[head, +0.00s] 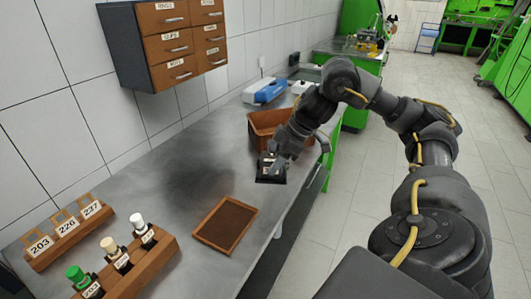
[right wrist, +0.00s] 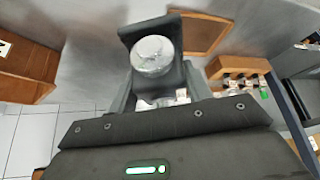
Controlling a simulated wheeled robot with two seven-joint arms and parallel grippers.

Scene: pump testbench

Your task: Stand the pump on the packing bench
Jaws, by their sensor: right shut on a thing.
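The pump (right wrist: 152,55), with a round silver top and a dark square base, is between the fingers of my right gripper (right wrist: 158,92) in the right wrist view. In the head view my right gripper (head: 273,163) is shut on it, low over the right part of the grey steel bench (head: 185,185). Its dark base (head: 270,179) shows below the fingers, but most of the pump is hidden by the gripper. I cannot tell whether the base touches the bench. My left gripper is not in view.
A brown bin (head: 262,122) stands just behind the gripper. A shallow brown tray (head: 225,223) lies in front. A wooden rack (head: 150,268) holds bottles with coloured caps; numbered tags (head: 66,228) stand at left. Drawers (head: 175,45) hang above. The bench middle is clear.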

